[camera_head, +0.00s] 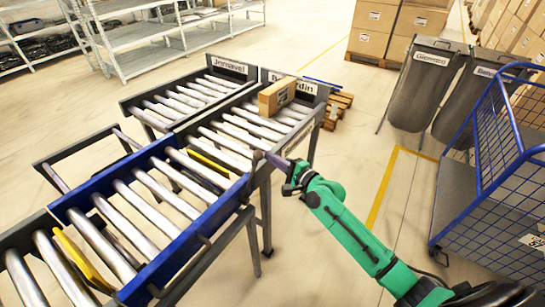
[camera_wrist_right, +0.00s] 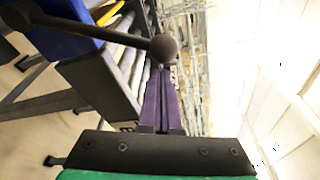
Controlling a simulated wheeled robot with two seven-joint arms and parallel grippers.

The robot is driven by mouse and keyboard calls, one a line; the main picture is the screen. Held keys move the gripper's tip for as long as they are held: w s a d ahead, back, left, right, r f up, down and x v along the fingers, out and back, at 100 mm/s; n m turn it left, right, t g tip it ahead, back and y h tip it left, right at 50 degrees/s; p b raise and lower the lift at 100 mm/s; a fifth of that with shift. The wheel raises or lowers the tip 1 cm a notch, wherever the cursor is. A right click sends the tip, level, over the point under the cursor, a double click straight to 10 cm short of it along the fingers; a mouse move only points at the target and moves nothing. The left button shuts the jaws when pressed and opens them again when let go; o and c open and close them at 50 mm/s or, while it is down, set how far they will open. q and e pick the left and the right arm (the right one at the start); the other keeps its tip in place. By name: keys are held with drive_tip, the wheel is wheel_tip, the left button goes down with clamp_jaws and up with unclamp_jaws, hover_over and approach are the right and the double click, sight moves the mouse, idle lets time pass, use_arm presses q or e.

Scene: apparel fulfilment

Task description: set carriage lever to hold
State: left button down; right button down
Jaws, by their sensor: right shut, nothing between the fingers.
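The blue-sided carriage (camera_head: 190,244) with metal rollers stands between the conveyor sections. The carriage lever is a dark rod (camera_wrist_right: 95,30) ending in a round knob (camera_wrist_right: 163,48); it crosses the upper left of the right wrist view. In the head view the lever is hard to make out near my fingertips. My right gripper (camera_head: 270,157) is at the right side of the rollers, by the carriage's far end. Its purple fingers (camera_wrist_right: 162,80) are shut and empty, with the tips just at the knob. Whether they touch it I cannot tell. My left gripper is out of view.
A cardboard box (camera_head: 277,96) sits on the far right roller lane. A blue wire cage cart (camera_head: 490,130) and dark bins (camera_head: 420,85) stand at the right. White shelves (camera_head: 130,55) stand at the back left. Floor (camera_head: 340,130) between conveyor and bins is mostly clear.

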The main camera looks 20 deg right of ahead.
sight(262, 154)
drive_tip(key=shift+s+a+r+n+p, duration=0.3)
drive_tip(key=shift+r+p, duration=0.05)
drive_tip(key=shift+s+a+r+n+p, duration=0.5)
drive_tip(key=shift+a+r+n+p, duration=0.1)
drive_tip(key=shift+a+r+p, duration=0.1)
drive_tip(key=s+a+n+t+y+p, duration=0.1)
drive_tip(key=s+a+n+t, duration=0.1)
drive_tip(key=s+a+n, duration=0.6)
drive_tip(key=shift+s+a+r+n+y+p, duration=0.3)
drive_tip(key=shift+s+a+r+n+y, duration=0.1)
drive_tip(key=shift+a+n, duration=0.7)
